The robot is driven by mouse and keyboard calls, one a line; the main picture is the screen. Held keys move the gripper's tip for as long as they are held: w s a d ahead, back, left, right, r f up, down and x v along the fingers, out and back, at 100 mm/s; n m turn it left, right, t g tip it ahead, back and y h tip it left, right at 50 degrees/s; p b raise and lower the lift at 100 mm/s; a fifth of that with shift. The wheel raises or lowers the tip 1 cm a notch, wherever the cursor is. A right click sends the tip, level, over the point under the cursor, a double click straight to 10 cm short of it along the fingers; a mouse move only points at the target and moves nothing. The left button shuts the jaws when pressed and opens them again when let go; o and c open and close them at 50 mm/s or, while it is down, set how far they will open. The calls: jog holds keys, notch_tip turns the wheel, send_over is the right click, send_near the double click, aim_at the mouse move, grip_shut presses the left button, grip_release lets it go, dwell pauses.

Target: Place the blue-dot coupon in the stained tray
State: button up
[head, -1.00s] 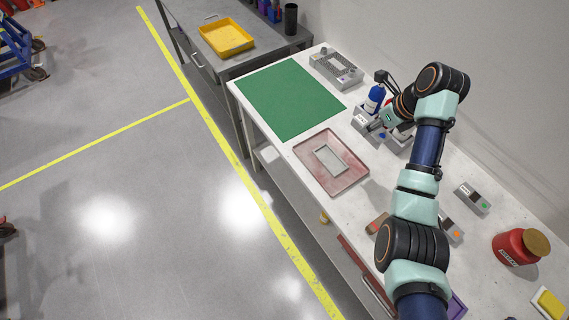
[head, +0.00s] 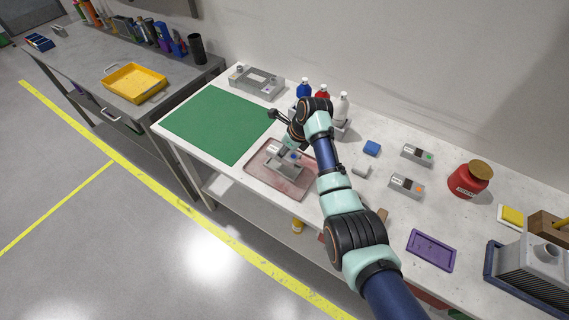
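The stained tray (head: 257,178) is a shallow reddish tray on the white bench, with a pale grey rectangular frame (head: 272,171) in its middle. The blue-dot coupon (head: 283,150) is a small grey block with a white label at its left end and a blue dot at its right end. It appears over the tray's frame in the head view. My gripper (head: 290,147) is on the middle of the coupon and looks shut on it, though the fingertips are small and partly hidden. Whether the coupon touches the frame cannot be told.
A green mat (head: 217,124) lies left of the tray. Bottles (head: 342,106) stand behind my arm. Coupons with a green dot (head: 417,155) and an orange dot (head: 406,186), a blue block (head: 371,148), a red jar (head: 470,179) and a purple tray (head: 431,250) are to the right.

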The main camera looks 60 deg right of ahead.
jog(key=shift+f+b, duration=0.7)
jog(key=shift+f, duration=1.95)
jog(key=shift+w, duration=0.1)
jog(key=shift+f, duration=0.2)
jog(key=o, duration=1.3)
jog(key=shift+c, duration=0.2)
jog(key=p+v, duration=0.4)
jog(key=v, duration=0.8)
jog(key=shift+r, duration=0.2)
